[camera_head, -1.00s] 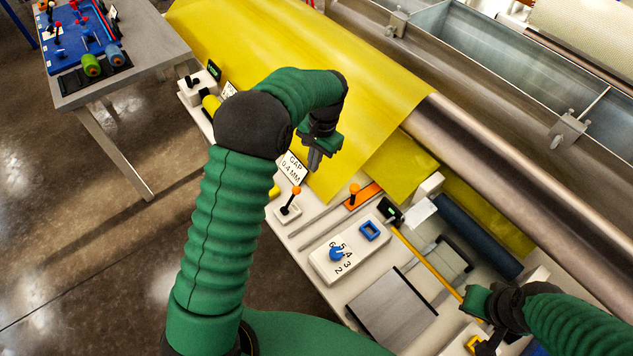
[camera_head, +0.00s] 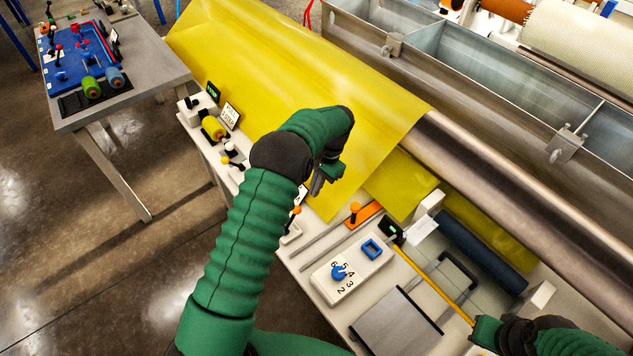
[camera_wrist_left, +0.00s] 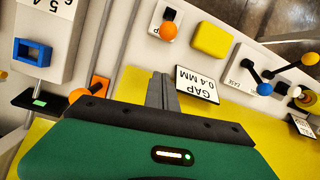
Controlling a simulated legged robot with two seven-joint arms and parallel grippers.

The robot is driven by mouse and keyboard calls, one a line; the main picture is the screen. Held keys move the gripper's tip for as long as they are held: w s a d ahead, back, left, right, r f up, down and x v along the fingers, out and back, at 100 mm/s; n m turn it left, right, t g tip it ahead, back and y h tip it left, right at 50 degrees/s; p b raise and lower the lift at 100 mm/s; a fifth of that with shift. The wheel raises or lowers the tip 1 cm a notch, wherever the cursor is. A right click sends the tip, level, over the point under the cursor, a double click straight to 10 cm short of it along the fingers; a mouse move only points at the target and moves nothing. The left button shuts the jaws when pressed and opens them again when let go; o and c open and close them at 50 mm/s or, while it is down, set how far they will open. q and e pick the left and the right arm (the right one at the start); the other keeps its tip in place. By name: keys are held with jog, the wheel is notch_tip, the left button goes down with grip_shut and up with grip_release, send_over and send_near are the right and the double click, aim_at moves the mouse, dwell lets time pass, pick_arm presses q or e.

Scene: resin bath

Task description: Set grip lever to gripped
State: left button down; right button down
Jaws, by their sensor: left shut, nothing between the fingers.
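A small lever with an orange knob (camera_head: 297,210) stands on a white base at the panel's left edge, partly hidden by my left arm. In the left wrist view the orange-knobbed lever (camera_wrist_left: 170,30) stands on a white plate whose label shows only a "P". My left gripper (camera_head: 317,188) is shut and empty, above the panel beside this lever. In the left wrist view its closed fingers (camera_wrist_left: 161,92) point toward the lever, apart from it. My right gripper (camera_head: 480,332) is at the lower right, by the end of a yellow rod (camera_head: 440,290); its fingers are unclear.
A second orange-knobbed lever (camera_head: 355,208) sits on an orange slide. A numbered blue dial (camera_head: 338,271) and a blue square frame (camera_head: 372,248) are nearby. A yellow block (camera_wrist_left: 212,41) and a "GAP 0.4 MM" sign (camera_wrist_left: 197,83) flank the lever. Yellow sheet (camera_head: 300,80) hangs behind.

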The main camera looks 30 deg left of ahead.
aim_at(293, 217)
pick_arm(q)
jog(key=x, duration=0.4)
jog(key=shift+s, duration=0.1)
jog(key=shift+s+p, duration=0.35)
jog(key=shift+p, duration=0.05)
jog(key=s, duration=0.1)
jog(key=r, duration=0.1)
jog(key=s, duration=0.1)
jog(key=shift+s+a+r, duration=0.2)
jog(key=shift+s+a, duration=0.1)
jog(key=shift+s, duration=0.05)
jog(key=shift+w, duration=0.1)
